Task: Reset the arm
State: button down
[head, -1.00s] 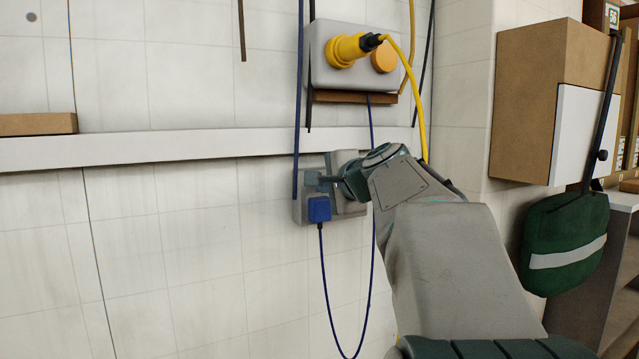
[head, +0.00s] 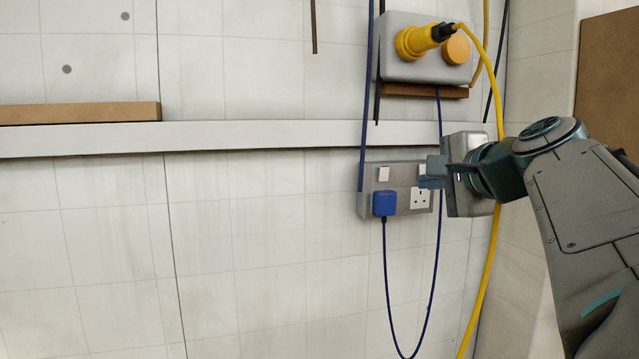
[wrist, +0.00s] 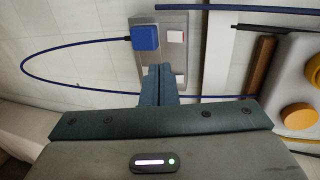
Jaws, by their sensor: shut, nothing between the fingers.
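My gripper (head: 432,172) is at the right of the head view, in front of the right part of a grey double wall socket (head: 402,203). Its fingers are together with nothing between them. A blue plug (head: 384,203) sits in the left outlet, with a blue cable hanging in a loop. The right outlet is empty. In the wrist view my gripper (wrist: 158,72) points at the socket plate (wrist: 176,62), with the blue plug (wrist: 145,37) just left of the fingertips. I cannot tell whether the fingertips touch the plate. The right switch is partly hidden behind the gripper.
A grey box (head: 398,68) with a yellow plug (head: 417,41) and an orange knob is above the socket. A white rail (head: 260,135) crosses the wall, with a cardboard piece (head: 80,113) at left. A yellow cable (head: 484,275) hangs near my arm. The lower left wall is clear.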

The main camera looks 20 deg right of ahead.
jog(key=s+a+f+n+g+y+p, duration=0.25)
jog(key=a+f+n+g+p, duration=0.5)
jog(key=a+f, duration=0.6)
jog(key=s+a+f+n+g+h+p, duration=0.3)
jog(key=s+f+n+g+p, duration=0.1)
jog(key=s+f+n, duration=0.6)
notch_tip(320, 180, down, 3)
jog(key=shift+s+r+p, duration=0.2)
jog(key=shift+s+p, duration=0.35)
jog(key=shift+g, duration=0.25)
